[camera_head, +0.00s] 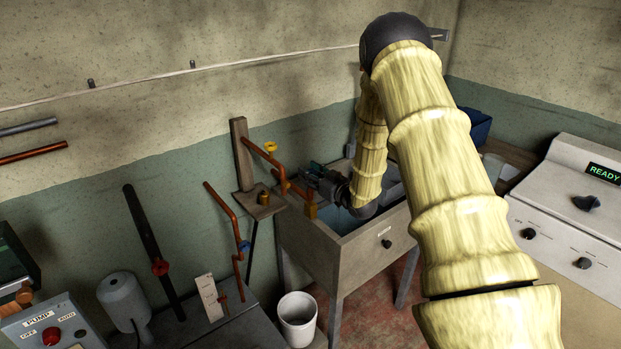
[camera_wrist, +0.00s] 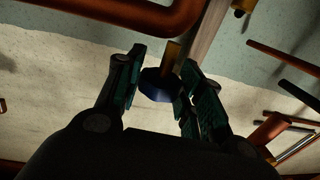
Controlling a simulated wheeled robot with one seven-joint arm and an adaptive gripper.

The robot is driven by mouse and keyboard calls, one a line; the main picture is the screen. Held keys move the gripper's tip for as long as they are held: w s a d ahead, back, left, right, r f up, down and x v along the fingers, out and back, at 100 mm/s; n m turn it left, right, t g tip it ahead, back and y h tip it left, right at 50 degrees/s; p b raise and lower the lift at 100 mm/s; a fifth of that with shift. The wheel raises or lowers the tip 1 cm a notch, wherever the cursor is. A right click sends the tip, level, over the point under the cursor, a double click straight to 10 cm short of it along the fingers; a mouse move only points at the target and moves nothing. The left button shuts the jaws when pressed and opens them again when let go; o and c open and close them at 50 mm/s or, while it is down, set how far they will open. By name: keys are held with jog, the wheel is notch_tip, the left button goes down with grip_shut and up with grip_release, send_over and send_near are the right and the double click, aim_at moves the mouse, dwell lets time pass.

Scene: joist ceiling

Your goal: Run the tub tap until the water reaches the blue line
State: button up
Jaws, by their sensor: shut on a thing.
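The grey tub (camera_head: 352,262) stands on legs against the wall, with a dark knob (camera_head: 386,244) on its front. A bluish surface (camera_head: 340,221) shows inside it; I cannot tell whether it is water. The blue line cannot be made out. My gripper (camera_head: 316,177) is at these pipes, above the left end of the tub. In the wrist view, its fingers (camera_wrist: 160,88) are shut on a blue tap knob (camera_wrist: 158,84) on a brass stem (camera_wrist: 173,55).
A yellow valve (camera_head: 271,147) is on the pipe near a wooden post (camera_head: 241,152). A white bucket (camera_head: 297,318) stands on the floor at the tub's left. A pump box (camera_head: 48,330) is lower left; a machine reading READY (camera_head: 570,195) is right.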

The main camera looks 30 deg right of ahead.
jog(key=shift+n+y+b, duration=0.4)
jog(key=shift+n+y, duration=0.3)
jog(key=shift+y, duration=0.4)
jog(key=shift+g, duration=0.3)
jog(key=o, duration=1)
jog(key=shift+d, duration=0.1)
jog(key=shift+o, duration=0.2)
jog(key=v, duration=1.2)
jog(key=shift+d+f, duration=0.1)
